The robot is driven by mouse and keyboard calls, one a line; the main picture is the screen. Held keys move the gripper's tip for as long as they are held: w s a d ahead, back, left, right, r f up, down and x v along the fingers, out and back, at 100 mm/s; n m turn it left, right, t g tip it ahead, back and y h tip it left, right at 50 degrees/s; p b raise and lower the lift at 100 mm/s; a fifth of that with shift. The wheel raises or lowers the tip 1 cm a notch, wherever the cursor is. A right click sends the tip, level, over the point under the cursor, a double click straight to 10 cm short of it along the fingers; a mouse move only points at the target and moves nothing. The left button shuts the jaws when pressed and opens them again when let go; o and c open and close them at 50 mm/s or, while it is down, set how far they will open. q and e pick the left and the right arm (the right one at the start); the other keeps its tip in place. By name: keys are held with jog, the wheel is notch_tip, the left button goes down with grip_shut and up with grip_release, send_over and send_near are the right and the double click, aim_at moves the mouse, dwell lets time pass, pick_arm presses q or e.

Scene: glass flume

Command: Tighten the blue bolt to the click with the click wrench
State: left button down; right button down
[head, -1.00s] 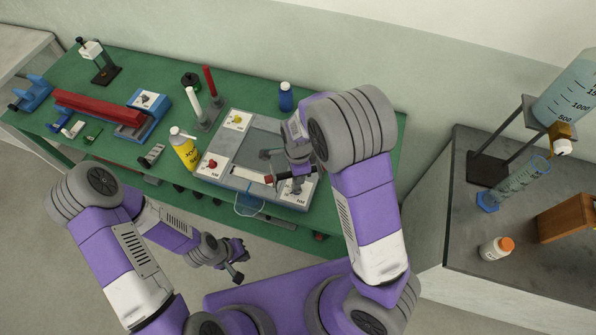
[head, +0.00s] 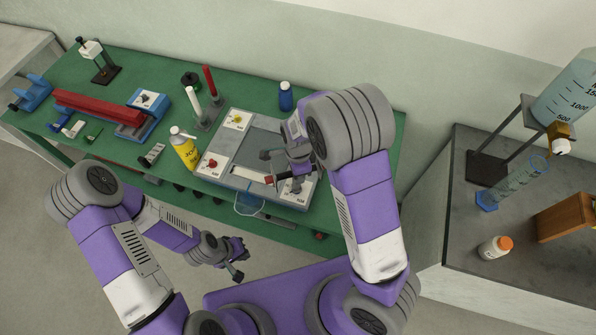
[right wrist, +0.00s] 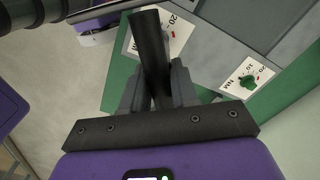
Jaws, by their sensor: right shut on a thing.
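My right gripper (head: 293,172) is shut on the dark handle of the click wrench (right wrist: 151,58), low over the right part of the grey bolt plate (head: 222,175). A short red-ended piece (head: 269,180) shows beside it in the head view. I cannot see a blue bolt; the gripper and arm hide part of the plate's right side. I cannot tell whether the wrench sits on a bolt. A yellow bolt (head: 238,119), a red bolt (head: 212,163) and, in the right wrist view, a green bolt (right wrist: 248,82) show on white cards. My left gripper (head: 238,262) is open and empty before the bench.
A yellow bottle (head: 184,149) stands left of the plate, with a blue bottle (head: 286,96) behind it. A stand with red and white rods (head: 207,112) is at the back. A clear container (head: 249,203) hangs at the front edge. A grey side table (head: 520,270) stands at right.

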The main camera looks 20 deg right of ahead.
jog(key=shift+r, duration=0.25)
jog(key=shift+r+p, duration=2.35)
jog(key=shift+p, duration=0.05)
